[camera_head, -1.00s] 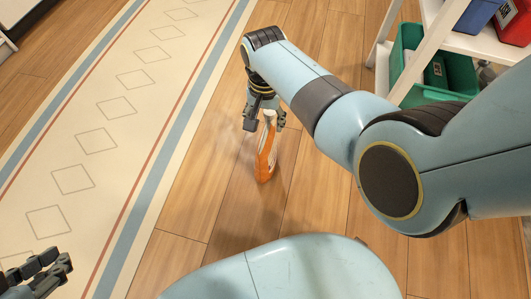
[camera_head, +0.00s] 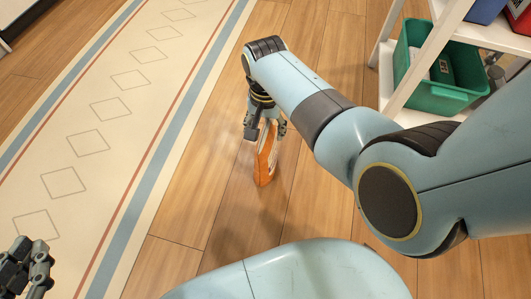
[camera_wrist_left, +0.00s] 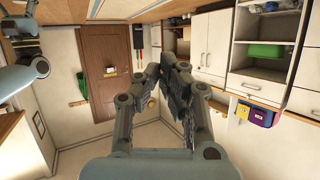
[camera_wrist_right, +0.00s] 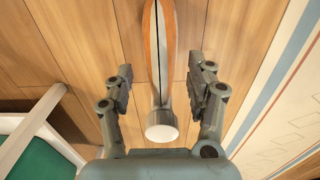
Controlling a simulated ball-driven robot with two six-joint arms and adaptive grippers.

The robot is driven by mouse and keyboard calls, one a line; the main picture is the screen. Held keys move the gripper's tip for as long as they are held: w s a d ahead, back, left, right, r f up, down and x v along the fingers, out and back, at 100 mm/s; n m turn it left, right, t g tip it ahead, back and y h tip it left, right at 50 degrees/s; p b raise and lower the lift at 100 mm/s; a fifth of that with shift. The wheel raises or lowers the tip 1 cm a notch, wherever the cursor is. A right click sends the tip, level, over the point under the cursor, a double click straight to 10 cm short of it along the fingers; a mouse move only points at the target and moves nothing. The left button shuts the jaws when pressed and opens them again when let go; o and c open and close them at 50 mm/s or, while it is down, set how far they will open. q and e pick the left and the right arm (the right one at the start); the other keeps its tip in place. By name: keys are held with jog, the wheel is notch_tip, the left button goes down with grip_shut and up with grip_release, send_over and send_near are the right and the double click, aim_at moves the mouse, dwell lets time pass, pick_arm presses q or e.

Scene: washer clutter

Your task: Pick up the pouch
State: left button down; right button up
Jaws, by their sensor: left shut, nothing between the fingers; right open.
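The pouch (camera_head: 265,167) is orange and white and stands upright on the wooden floor, near the middle of the head view. In the right wrist view the pouch (camera_wrist_right: 151,40) shows edge-on as a striped strip with a round white cap nearest the camera. My right gripper (camera_head: 265,128) is open above and around the top of the pouch. In the right wrist view its fingers (camera_wrist_right: 160,72) stand on both sides, with gaps to the pouch. My left gripper (camera_head: 28,262) is shut and empty at the lower left, far from the pouch; it also shows in the left wrist view (camera_wrist_left: 163,68).
A white shelf (camera_head: 408,62) with a green bin (camera_head: 440,98) stands at the upper right, near my right arm. A cream rug (camera_head: 110,110) with blue and red stripes lies on the left. The floor around the pouch is clear.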

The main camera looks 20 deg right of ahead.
jog(key=shift+f+b, duration=0.75)
jog(key=shift+f, duration=0.1)
pick_arm(q)
jog(key=w+d+r+m+t+h, duration=0.1)
jog(key=w+r+t, duration=0.4)
jog(key=r, duration=0.5)
jog(key=shift+w+r, duration=0.15)
jog(key=shift+w, duration=0.6)
pick_arm(e)
grip_shut()
